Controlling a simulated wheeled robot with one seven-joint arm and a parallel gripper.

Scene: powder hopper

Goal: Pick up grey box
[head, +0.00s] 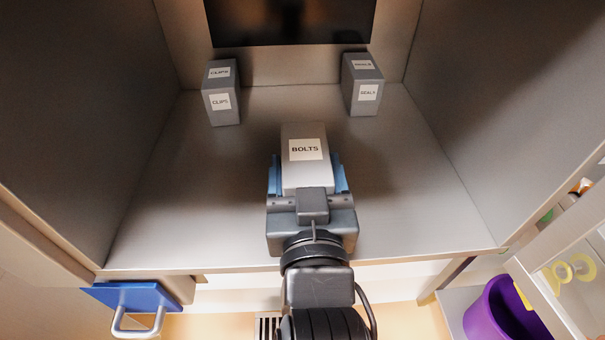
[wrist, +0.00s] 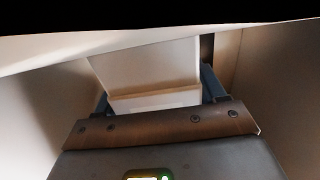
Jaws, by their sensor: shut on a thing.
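A grey box labelled BOLTS (head: 305,170) is between the blue fingers of my gripper (head: 308,180), near the middle of the bay. My gripper is shut on it, with a finger on each side. In the wrist view the pale box (wrist: 150,75) fills the space between the fingers (wrist: 160,98). The head view looks down from above, so I cannot tell whether the box touches the floor. Two other grey boxes stand at the back: one labelled CLIPS (head: 221,95) at the left and one labelled SEALS (head: 362,85) at the right.
The bay floor (head: 420,200) is bare around the held box, with high walls left and right. A dark panel (head: 290,20) is on the back wall. A blue board with a handle (head: 130,296) is at the front left, and a purple bucket (head: 500,312) at the front right.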

